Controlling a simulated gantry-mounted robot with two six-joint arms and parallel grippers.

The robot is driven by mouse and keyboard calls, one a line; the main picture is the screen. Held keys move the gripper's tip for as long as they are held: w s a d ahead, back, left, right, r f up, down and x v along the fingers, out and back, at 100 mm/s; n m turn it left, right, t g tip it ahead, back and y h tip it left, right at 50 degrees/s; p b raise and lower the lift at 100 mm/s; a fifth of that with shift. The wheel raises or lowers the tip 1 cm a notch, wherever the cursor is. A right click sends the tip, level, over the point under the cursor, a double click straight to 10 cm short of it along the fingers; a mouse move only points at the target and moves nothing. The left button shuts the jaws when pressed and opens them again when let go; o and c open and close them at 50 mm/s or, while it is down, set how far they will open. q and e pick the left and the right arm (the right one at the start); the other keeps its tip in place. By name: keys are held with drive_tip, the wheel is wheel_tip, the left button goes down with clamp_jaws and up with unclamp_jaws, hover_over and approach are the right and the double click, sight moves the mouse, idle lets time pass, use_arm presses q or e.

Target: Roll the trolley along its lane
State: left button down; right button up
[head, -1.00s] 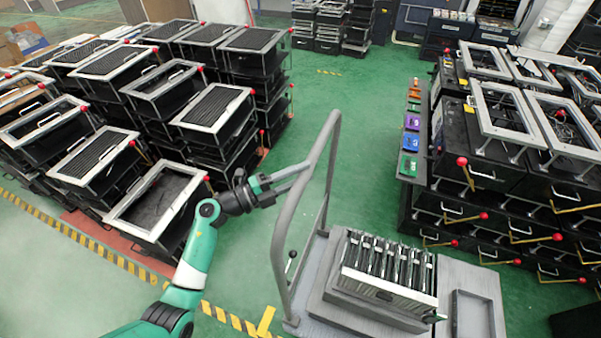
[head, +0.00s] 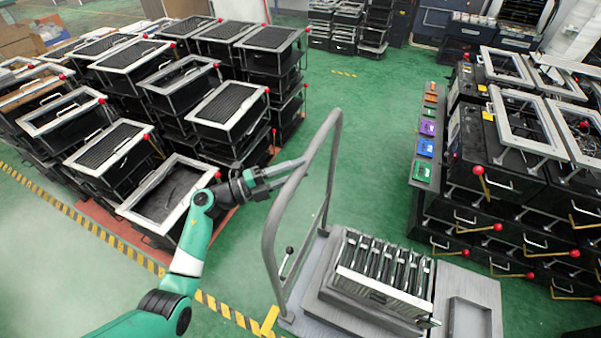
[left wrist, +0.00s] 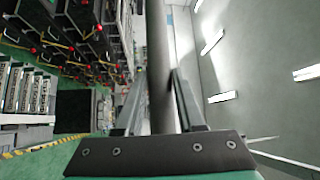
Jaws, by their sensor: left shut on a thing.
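The trolley has a grey platform (head: 478,272) and a tall grey tubular push handle (head: 271,235) at its left side. A rack of upright black-and-silver units (head: 380,272) rides on the platform. My left gripper (head: 285,172) is shut on the left upright of the handle, near its upper part. In the left wrist view the dark handle bar (left wrist: 160,70) runs between the two fingers (left wrist: 160,105). My right gripper is in neither view.
Stacked black units with grey frames (head: 230,108) stand at left, and more with red-knobbed levers (head: 510,180) stand at right. Coloured bins (head: 426,147) line the right stack's edge. Green floor (head: 360,120) lies clear between. Yellow-black tape (head: 110,240) crosses the left floor.

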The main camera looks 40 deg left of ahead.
use_arm(q)
drive_tip(key=a, duration=0.1)
drive_tip(key=s+a, duration=0.1)
drive_tip(key=a, duration=0.2)
drive_tip(key=shift+s+r, duration=0.3)
drive_tip(key=shift+r, duration=0.05)
drive_tip(key=c, duration=0.9)
unclamp_jaws()
drive_tip(key=shift+d, duration=0.15)
drive_tip(key=o, duration=0.4)
drive_tip(key=shift+f, duration=0.2)
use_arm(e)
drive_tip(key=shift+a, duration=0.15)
use_arm(q)
drive_tip(key=shift+a, duration=0.2)
drive_tip(key=p+v, duration=0.1)
drive_tip(key=v, duration=1)
drive_tip(key=shift+s, duration=0.25)
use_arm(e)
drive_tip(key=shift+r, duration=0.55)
